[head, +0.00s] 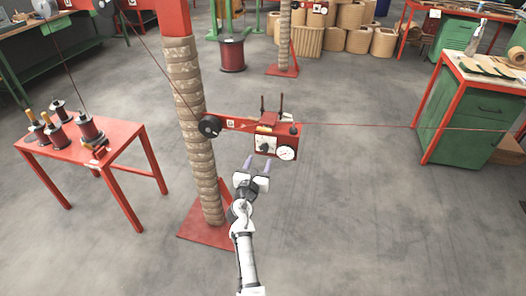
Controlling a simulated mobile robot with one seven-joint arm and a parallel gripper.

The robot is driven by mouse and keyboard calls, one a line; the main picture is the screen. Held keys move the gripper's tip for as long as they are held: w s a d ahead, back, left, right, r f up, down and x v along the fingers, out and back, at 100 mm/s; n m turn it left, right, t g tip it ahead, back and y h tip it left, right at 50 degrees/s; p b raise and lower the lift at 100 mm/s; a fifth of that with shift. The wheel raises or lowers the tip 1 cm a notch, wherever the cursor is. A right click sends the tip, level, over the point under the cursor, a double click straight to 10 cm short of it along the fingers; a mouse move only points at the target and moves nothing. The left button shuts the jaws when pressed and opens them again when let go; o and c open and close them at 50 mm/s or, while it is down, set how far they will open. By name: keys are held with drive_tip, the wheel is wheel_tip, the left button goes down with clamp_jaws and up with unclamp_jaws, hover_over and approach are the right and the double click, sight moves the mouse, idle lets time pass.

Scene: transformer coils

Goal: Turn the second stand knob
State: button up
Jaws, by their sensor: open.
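The near stand is a red post wrapped in beige cord (187,100), with a red arm and control box reaching to the right. On the box's front are a dark knob (264,147) on a white dial plate and a round white gauge (286,153) at the lower right. My gripper (257,163) is open, its two pale fingers pointing up at the box. The fingertips appear just below the knob in the picture. Nothing is between them, and I cannot tell how far they are from the knob. A second, similar wrapped stand (285,40) is farther back, its upper part cut off.
A red table (115,140) with several wire spools stands at left. A green cabinet with a red frame (470,115) is at right. A thin wire (360,125) runs from the box to the right. Beige rolls (352,17) stand at the back. The floor right of my arm is clear.

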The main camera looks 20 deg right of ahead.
sight(264, 150)
drive_tip(key=x, duration=0.6)
drive_tip(key=shift+w+d, duration=0.2)
drive_tip(key=shift+w, duration=0.1)
drive_tip(key=c, duration=0.9)
